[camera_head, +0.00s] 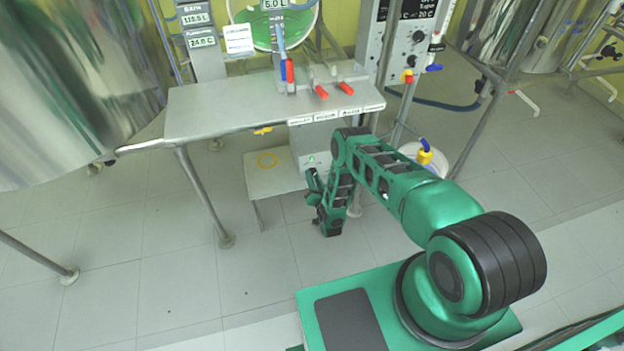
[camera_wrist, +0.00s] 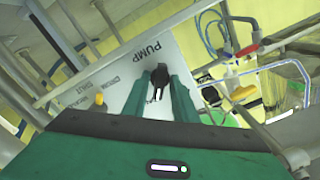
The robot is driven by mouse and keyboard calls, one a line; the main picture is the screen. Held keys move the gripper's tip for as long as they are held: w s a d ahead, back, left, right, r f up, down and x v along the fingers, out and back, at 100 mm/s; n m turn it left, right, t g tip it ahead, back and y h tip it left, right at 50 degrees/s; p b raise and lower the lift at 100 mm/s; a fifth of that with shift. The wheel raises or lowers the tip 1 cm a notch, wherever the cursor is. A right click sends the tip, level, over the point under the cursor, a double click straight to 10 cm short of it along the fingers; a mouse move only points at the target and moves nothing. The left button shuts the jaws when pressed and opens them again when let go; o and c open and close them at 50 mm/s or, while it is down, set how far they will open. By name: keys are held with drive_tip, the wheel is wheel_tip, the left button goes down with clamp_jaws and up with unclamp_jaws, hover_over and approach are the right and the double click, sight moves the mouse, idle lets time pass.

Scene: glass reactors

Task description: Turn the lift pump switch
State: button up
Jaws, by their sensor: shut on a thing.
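The lift pump switch is a small black knob (camera_wrist: 160,74) on a white panel (camera_wrist: 118,83) marked "PUMP" in the wrist view. My gripper (camera_wrist: 160,84) has its two green fingers on either side of the knob and is shut on it. The fingers hide part of the knob, so its exact angle is hard to tell. In the head view my gripper (camera_head: 313,186) is low in front of the white pump box (camera_head: 308,139) under the metal table. The knob is hidden there.
The steel table (camera_head: 220,108) with red-handled valves (camera_head: 321,92) stands above the pump box. A low stand (camera_head: 268,178) is to the left, and a table leg (camera_head: 205,195) beyond it. A white bucket (camera_head: 426,157) is to the right. The floor in front is clear.

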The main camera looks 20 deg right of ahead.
drive_tip(key=n, duration=1)
drive_tip(key=shift+f+n, duration=0.1)
drive_tip(key=shift+n, duration=0.2)
drive_tip(key=shift+s, duration=0.1)
idle(0.4)
drive_tip(key=o, duration=0.7)
drive_tip(key=s, duration=1)
drive_tip(key=shift+s, duration=0.35)
